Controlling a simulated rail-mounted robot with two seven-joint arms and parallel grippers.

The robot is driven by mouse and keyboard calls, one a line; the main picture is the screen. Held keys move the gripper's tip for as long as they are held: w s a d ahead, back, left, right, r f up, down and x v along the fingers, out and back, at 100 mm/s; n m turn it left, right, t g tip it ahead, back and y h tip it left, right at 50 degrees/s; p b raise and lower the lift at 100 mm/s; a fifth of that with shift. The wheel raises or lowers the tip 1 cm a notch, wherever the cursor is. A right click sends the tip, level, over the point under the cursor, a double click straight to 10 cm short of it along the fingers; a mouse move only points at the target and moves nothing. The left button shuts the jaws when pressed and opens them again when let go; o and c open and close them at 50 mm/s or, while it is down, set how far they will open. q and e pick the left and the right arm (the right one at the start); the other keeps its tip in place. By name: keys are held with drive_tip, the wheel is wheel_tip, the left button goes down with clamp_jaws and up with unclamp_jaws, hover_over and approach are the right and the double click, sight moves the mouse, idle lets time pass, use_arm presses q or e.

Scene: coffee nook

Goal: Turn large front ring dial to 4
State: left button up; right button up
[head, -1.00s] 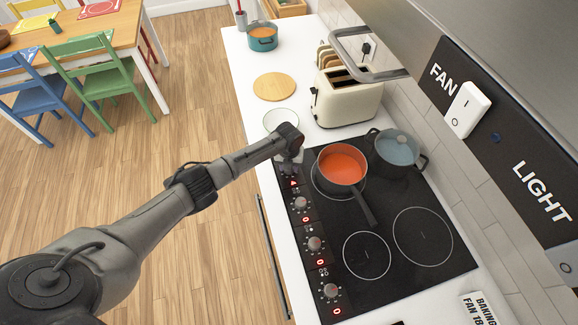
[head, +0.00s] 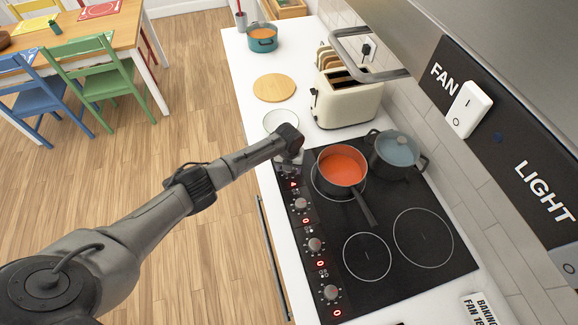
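The black hob (head: 390,285) has a column of control dials along its left edge. An upper dial (head: 301,204), a middle dial (head: 315,244) and a lower dial (head: 331,292) show, each with a small red 0 lit below it. A red mark (head: 293,184) glows above the upper dial. The labels are too small to tell which dial is the large front ring. My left gripper (head: 290,166) points down at the hob's upper left corner, by the top end of the dial column. Its wrist hides the fingertips and whatever is beneath them. My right gripper is out of view.
A pan of red soup (head: 342,167) stands on the hob beside my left gripper, its handle pointing down toward the middle.

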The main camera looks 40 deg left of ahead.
use_arm(q)
wheel_tip(320, 180, up, 14)
idle(0.8)
drive_tip(key=shift+f, duration=0.1)
idle(0.4)
